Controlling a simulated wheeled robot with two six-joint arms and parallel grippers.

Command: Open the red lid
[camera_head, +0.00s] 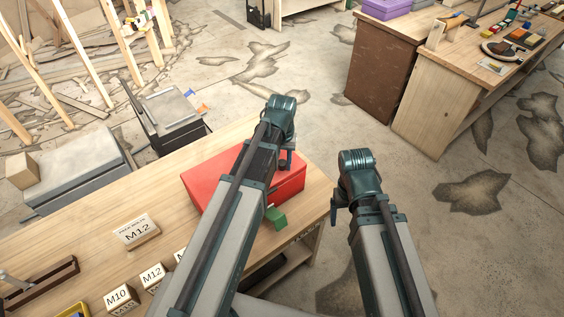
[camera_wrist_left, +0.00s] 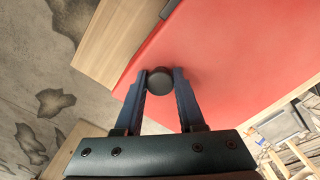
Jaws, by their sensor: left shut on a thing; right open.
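The red lid (camera_head: 208,176) tops a red box near the right end of the wooden workbench. It looks flat and closed, and my left arm covers much of it in the head view. In the left wrist view the red surface (camera_wrist_left: 235,60) fills much of the picture. My left gripper (camera_head: 285,164) is at the box's far right part. In the left wrist view its two blue fingers (camera_wrist_left: 160,88) are shut on a dark round knob (camera_wrist_left: 159,81) at the lid. My right gripper (camera_head: 338,204) is open and empty, right of the bench.
A green block (camera_head: 276,217) shows at the box's near side. Open concrete floor lies to the right, before another workbench (camera_head: 440,95).

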